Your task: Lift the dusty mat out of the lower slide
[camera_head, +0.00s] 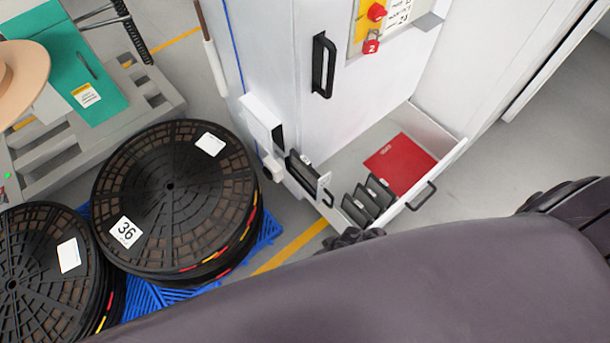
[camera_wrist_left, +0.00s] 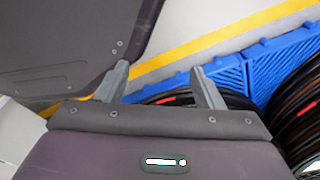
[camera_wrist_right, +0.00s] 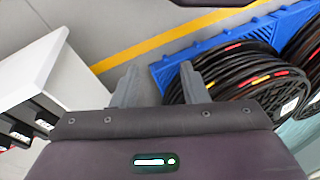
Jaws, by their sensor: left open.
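A flat red mat (camera_head: 400,163) with a small white marking lies in the open lower slide (camera_head: 446,158) of the white cabinet, in the head view. It lies on the slide's floor toward the back right, with several black holders in front of it. Whether it is dusty I cannot tell. My left gripper (camera_wrist_left: 160,86) is open and empty in the left wrist view, above the floor by the blue pallet. My right gripper (camera_wrist_right: 157,84) is open and empty in the right wrist view, with floor and pallet beyond it. Neither gripper touches the mat.
Black cable reels (camera_head: 172,200) stand on a blue pallet (camera_head: 150,298) left of the cabinet (camera_head: 285,55). The slide has a black handle (camera_head: 421,196). A red padlock (camera_head: 371,46) hangs above. My arm covers the bottom of the head view. A yellow line (camera_head: 292,248) crosses the floor.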

